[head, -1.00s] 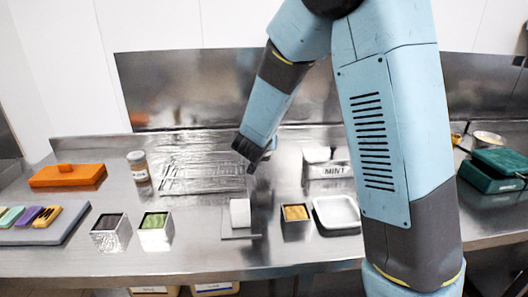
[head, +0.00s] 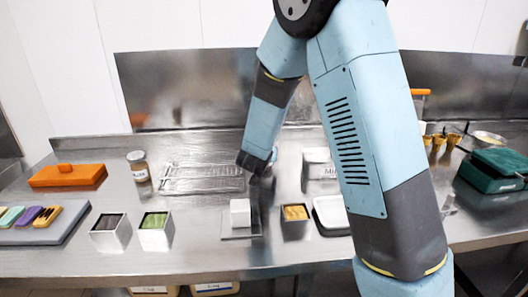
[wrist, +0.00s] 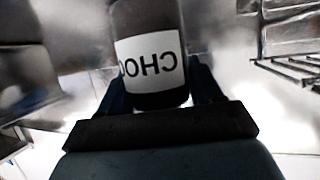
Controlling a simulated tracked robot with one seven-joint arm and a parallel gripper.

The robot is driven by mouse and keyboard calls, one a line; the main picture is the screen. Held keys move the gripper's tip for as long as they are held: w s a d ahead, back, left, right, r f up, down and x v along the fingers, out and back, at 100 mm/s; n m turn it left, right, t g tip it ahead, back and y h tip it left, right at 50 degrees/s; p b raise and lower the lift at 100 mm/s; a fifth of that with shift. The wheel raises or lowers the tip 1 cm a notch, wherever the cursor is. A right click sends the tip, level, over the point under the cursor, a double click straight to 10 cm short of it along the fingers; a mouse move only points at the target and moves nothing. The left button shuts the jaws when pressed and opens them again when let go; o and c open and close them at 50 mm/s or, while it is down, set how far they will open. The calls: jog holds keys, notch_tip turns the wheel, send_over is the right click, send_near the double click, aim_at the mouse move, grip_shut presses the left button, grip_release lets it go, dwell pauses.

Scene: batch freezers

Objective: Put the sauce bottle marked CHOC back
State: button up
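The sauce bottle (wrist: 151,55) is dark with a white label reading CHOC, upside down in the wrist view. It sits between the two fingers of my gripper (wrist: 160,95), which is shut on it. The bottle's far end is cut off by the top of the picture. In the head view my gripper (head: 262,170) is low over the steel counter, just right of a wire rack (head: 203,180) and behind a white block (head: 240,212). The bottle is mostly hidden there by the gripper.
On the counter stand a lidded jar (head: 138,166), an orange box (head: 67,176), square tins of dark (head: 110,232), green (head: 155,232) and yellow (head: 295,222) contents, and a white dish (head: 331,214). A container labelled MINT (head: 318,165) is partly behind my arm.

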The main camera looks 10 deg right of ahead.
jog(key=o, duration=0.4)
jog(key=shift+o, duration=0.2)
jog(key=v, duration=1.2)
jog(key=s+d+r+n+g+y, duration=0.1)
jog(key=s+d+r+y, duration=0.1)
jog(key=s+r+y, duration=0.3)
jog(key=s+d+r+n+g+y, duration=0.1)
jog(key=s+d+r+n+y, duration=0.15)
jog(key=r, duration=0.45)
jog(key=s+d+r+g+h, duration=0.1)
jog(key=s+d+g+h, duration=0.1)
jog(key=s+d, duration=0.4)
jog(key=s+d+r+g+h, duration=0.1)
jog(key=s+d, duration=0.6)
jog(key=s, duration=0.7)
jog(key=shift+s+g+h, duration=0.35)
jog(key=shift+g+h, duration=0.2)
jog(key=shift+g, duration=0.65)
jog(key=shift+d+m, duration=0.1)
jog(key=shift+m, duration=0.15)
